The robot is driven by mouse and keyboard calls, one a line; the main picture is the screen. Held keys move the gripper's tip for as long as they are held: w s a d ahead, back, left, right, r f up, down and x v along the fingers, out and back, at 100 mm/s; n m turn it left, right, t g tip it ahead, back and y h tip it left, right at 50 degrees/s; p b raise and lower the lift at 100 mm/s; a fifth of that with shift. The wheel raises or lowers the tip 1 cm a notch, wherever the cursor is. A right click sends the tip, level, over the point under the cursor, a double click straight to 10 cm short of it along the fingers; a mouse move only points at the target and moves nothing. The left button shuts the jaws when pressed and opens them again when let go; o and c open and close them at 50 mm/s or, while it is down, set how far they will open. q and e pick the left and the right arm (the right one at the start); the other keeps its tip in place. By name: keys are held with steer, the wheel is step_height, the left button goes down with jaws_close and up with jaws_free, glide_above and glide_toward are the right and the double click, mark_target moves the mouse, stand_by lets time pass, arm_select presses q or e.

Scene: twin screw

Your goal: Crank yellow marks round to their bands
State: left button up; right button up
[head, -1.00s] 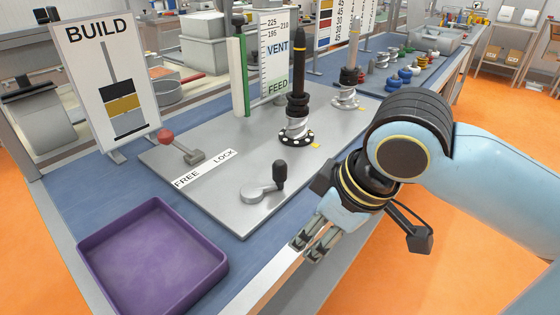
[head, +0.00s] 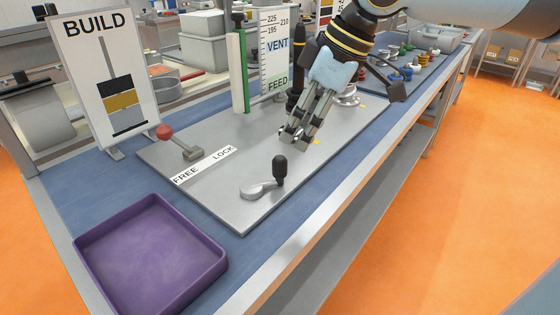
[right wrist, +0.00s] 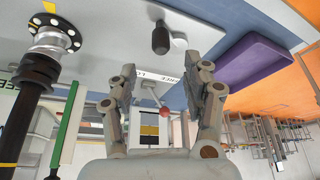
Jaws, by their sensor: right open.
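The crank has a black knob (head: 279,168) on a grey arm (head: 257,190) at the plate's front; its knob also shows in the right wrist view (right wrist: 160,40). A black post (head: 297,78) stands behind my right gripper (head: 294,138), which hides its base; in the right wrist view its silver flanged base (right wrist: 52,38) shows at upper left. A second silver base (head: 350,97) is partly hidden. A yellow mark (head: 317,142) lies on the plate. My right gripper is open and empty above the plate, behind the crank. My left gripper is not in view.
A red-knobbed lever (head: 164,132) stands by the FREE/LOCK label (head: 203,166). A BUILD board (head: 108,75), green bar (head: 238,75) and VENT/FEED scale (head: 273,70) stand behind. A purple tray (head: 215,268) is at front left.

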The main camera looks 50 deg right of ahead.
mark_target(283, 158)
steer(key=b+x, duration=0.3)
steer(key=x, duration=0.5)
steer(key=shift+w+a+f, duration=0.1)
steer(key=shift+a+f, duration=0.05)
steer(key=shift+f, duration=0.15)
steer(key=shift+w+f, duration=0.15)
steer(key=shift+f, duration=0.3)
jaws_close()
